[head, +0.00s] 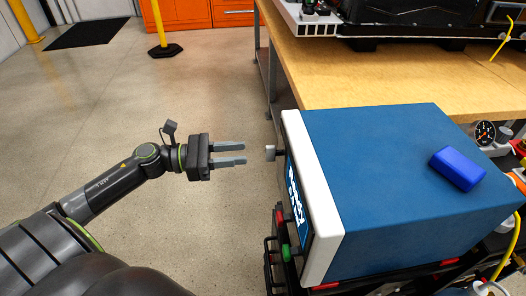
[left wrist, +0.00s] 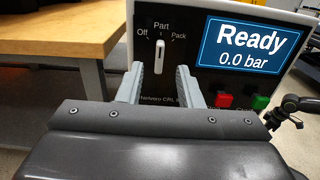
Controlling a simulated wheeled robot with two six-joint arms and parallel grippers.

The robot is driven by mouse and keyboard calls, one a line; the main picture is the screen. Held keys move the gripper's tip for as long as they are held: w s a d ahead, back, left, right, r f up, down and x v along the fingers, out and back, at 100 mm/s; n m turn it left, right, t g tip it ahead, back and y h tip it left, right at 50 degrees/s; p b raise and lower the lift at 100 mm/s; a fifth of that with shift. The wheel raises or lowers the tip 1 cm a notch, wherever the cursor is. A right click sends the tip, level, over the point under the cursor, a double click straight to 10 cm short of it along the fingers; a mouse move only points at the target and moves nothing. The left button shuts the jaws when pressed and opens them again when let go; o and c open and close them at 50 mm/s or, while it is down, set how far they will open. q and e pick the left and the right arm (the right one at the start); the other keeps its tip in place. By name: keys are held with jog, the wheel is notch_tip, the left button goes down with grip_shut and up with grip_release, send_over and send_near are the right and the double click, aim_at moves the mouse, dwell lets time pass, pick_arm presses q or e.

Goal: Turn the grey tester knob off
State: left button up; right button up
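The grey tester knob (head: 270,152) sticks out from the white front of the blue tester (head: 390,150). In the left wrist view the knob (left wrist: 159,58) stands upright, in line with "Part", between the labels "Off" on the left and "Pack" on the right. My left gripper (head: 244,153) is open and empty, level with the knob and a short gap in front of it. In the left wrist view its two fingers (left wrist: 157,82) stand to either side, below the knob. The tester screen (left wrist: 250,45) reads "Ready" and "0.0 bar". My right gripper is not in view.
A red button (left wrist: 224,100) and a green button (left wrist: 260,102) sit right of the fingers on the panel. A wooden bench (head: 390,75) stands behind the tester. A blue block (head: 457,168) lies on the tester top. The floor around my left arm is clear.

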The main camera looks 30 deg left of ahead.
aim_at(274, 153)
pick_arm(q)
jog(key=x, duration=0.7)
jog(key=shift+p, duration=0.4)
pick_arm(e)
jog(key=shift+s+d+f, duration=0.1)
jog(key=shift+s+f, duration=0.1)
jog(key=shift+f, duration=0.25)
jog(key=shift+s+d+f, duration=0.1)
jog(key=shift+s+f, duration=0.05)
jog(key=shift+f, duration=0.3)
pick_arm(q)
grip_shut()
